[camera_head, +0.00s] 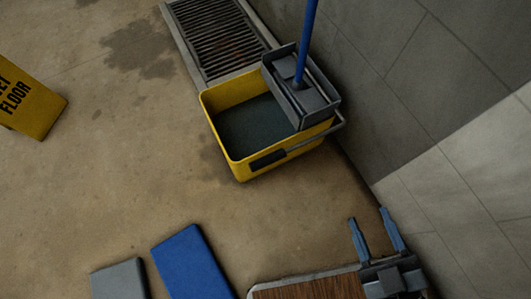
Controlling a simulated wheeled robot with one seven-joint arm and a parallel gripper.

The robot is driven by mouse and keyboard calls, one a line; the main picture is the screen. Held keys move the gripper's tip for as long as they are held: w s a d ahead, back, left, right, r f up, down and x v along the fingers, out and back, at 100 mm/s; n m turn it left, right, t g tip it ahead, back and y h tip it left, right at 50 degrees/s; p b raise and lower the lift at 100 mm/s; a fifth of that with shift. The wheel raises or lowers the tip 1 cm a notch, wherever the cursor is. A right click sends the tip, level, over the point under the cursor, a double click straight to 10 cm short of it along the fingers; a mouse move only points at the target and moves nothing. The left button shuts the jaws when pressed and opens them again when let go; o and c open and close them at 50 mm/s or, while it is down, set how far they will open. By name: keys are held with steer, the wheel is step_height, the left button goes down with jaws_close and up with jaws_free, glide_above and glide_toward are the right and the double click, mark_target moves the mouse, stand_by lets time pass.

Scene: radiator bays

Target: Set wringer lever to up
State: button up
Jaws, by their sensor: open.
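A yellow mop bucket (222,140) stands on the floor near the wall, with dark water inside. A grey wringer (318,97) sits on its right end, and a blue mop handle (307,40) rises from it. The wringer lever (311,144) is a thin grey bar with a black grip (267,159). It runs left from the wringer along the bucket's near side, low, around rim height. My gripper (368,216) is at the lower right, empty and open, its two blue-grey fingers pointing up the picture. It is well apart from the lever.
A grey tiled wall (440,115) borders the right side. A dark floor grate (215,38) lies behind the bucket. A yellow wet-floor sign (30,105) stands at left. A blue slab (190,265), a grey slab (120,279) and a wood-topped surface (310,288) are at the bottom.

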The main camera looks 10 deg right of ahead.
steer(key=shift+o, duration=0.7)
steer(key=w+a+f+n+y+b, duration=0.2)
steer(key=w+f+n, duration=0.2)
steer(key=f, duration=0.3)
steer(key=w+a+f+n+t+y+b, duration=0.1)
steer(key=w+f+n, duration=0.3)
steer(key=f, duration=0.4)
steer(key=shift+w+a+f+y+b, duration=0.15)
steer(key=shift+w+a+y+b, duration=0.3)
steer(key=shift+w+y+b, duration=0.35)
steer(key=w+a+f+n+g+y+b, duration=0.1)
steer(key=w+a+f+n+y+b, duration=0.2)
steer(key=w+f+n, duration=0.25)
steer(key=w+a+f+n+g+y+b, duration=0.2)
steer(key=w+f+n+y+b, duration=0.15)
steer(key=w+f+n, duration=0.2)
steer(key=w+a+n, duration=0.1)
steer(key=w+a, duration=0.4)
steer(key=w, duration=0.1)
steer(key=shift+a+r+y+b, duration=0.35)
steer(key=shift+a+y, duration=0.05)
steer(key=shift+y, duration=0.05)
steer(key=shift+w, duration=0.1)
jaws_close()
